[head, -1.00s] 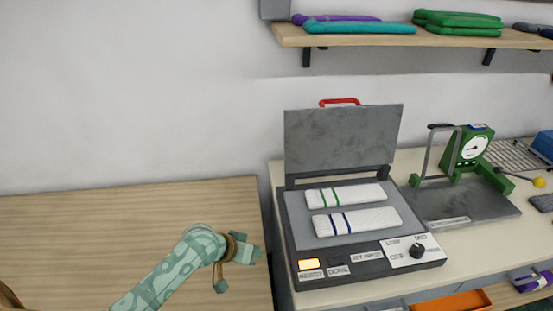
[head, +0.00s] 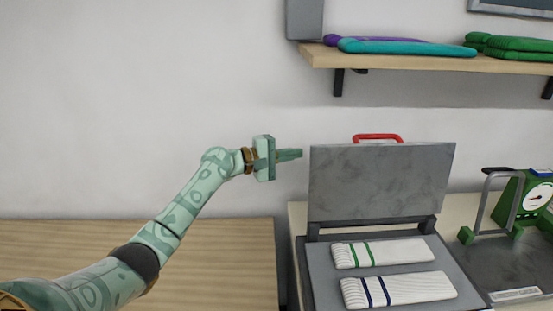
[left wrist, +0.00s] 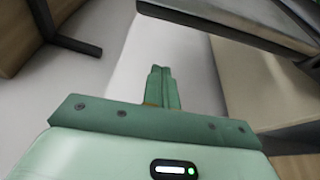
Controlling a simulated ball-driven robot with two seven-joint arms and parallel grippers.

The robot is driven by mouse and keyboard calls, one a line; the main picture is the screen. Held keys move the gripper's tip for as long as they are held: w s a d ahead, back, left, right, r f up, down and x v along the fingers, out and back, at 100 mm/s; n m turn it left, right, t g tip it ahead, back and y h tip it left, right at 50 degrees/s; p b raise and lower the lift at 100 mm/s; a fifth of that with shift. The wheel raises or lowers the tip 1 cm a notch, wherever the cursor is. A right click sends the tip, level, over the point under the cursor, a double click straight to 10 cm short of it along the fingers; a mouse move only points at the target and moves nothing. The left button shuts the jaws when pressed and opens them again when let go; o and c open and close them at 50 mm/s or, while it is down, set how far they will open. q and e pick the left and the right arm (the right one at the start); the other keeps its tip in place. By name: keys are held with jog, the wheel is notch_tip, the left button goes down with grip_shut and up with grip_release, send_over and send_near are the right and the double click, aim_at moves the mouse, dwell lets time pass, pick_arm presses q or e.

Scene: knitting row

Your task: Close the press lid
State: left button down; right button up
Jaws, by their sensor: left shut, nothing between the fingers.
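The press lid (head: 382,184) stands open and upright at the back of the press (head: 322,272), with a red handle (head: 378,138) on its top edge. Two folded white knit pieces lie on the press bed, one with green stripes (head: 382,253) and one with blue stripes (head: 398,289). My left gripper (head: 298,154) is shut and empty, just left of the lid's upper left edge and apparently apart from it. In the left wrist view its fingers (left wrist: 161,88) are together, and a grey panel, likely the lid (left wrist: 225,22), crosses the top right. My right gripper is not in view.
A wooden shelf (head: 420,62) with folded purple, teal and green knits hangs above the lid. A green dial device (head: 535,197) stands right of the press. A wooden table (head: 140,262) at left is bare.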

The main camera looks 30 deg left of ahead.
pick_arm(q)
jog(key=d, duration=0.2)
jog(key=s+d+p, duration=0.1)
jog(key=d, duration=0.1)
jog(key=shift+s+r, duration=0.15)
jog(key=shift+r, duration=0.05)
jog(key=shift+s, duration=0.1)
